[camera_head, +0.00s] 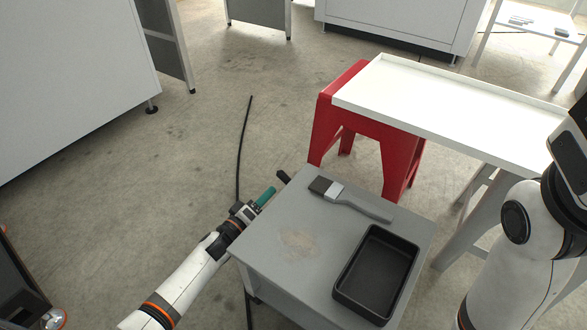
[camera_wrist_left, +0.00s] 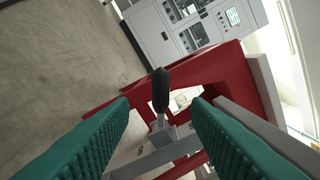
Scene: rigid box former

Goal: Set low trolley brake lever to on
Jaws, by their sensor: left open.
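In the head view the black grip (camera_head: 283,176) shows at the far left corner of the grey low trolley (camera_head: 265,245). My left gripper (camera_head: 271,193) is beside that corner, its green fingers pointing toward the grip. In the left wrist view my left gripper (camera_wrist_left: 161,101) is open, with the lever ahead between its fingers and not clasped. My right gripper is out of view.
A flat brush (camera_head: 345,198) and a black tray (camera_head: 350,293) lie on the trolley top. A red stool (camera_head: 400,160) and a white-topped table (camera_head: 450,110) stand behind it. A black cable (camera_head: 242,140) lies on the floor, which is otherwise open at left.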

